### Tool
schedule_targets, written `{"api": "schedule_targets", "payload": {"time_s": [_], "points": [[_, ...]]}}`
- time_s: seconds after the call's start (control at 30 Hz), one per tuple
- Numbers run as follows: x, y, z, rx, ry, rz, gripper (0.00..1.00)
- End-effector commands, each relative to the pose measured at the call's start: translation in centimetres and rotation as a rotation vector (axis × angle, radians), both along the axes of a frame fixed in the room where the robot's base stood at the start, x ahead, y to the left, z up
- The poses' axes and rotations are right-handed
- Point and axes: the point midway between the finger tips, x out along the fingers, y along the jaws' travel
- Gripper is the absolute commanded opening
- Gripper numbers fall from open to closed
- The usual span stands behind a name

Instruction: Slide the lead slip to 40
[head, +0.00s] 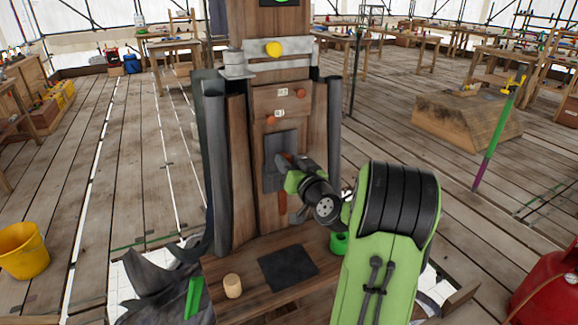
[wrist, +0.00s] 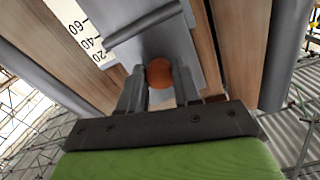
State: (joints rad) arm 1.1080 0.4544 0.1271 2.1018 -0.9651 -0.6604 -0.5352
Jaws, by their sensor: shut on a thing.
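The lead slip (head: 271,146) is a dark grey plate on the front of the wooden spire piece. It also fills the upper middle of the wrist view (wrist: 205,55), with a raised grey bar (wrist: 145,22) across it. My gripper (head: 286,165) is at the plate's right side in the head view. In the wrist view its fingers (wrist: 160,80) are shut on an orange-brown round knob (wrist: 159,71) on the slip. The bar's left end lies near 40 and 20; the exact reading is unclear.
Above the slip are two small labelled orange knobs (head: 271,118) and a yellow knob (head: 274,49). Grey rolled sheets flank the spire. On the ledge below are a wooden cylinder (head: 232,286), a dark square mat (head: 288,268) and a green ring (head: 339,243).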

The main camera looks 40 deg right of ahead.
Motion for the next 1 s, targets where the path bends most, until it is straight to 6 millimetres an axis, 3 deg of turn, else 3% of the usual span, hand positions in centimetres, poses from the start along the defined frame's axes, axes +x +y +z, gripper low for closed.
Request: {"api": "schedule_targets", "payload": {"time_s": [0.03,0.3,0.33,0.5,0.8,0.87,1.0], "points": [[0.0,0.0,-0.9,0.001,0.003,-0.001,0.0],[0.0,0.0,-0.6,0.002,0.005,-0.001,0.0],[0.0,0.0,-0.6,0.002,0.005,-0.001,0.34],[0.0,0.0,-0.6,0.002,0.004,-0.001,0.58],[-0.4,0.0,-0.6,0.002,0.003,-0.001,0.58],[-1.1,0.2,-0.7,0.002,0.003,-0.003,0.58],[-4.4,1.1,-0.9,0.001,0.004,-0.008,0.58]]}}
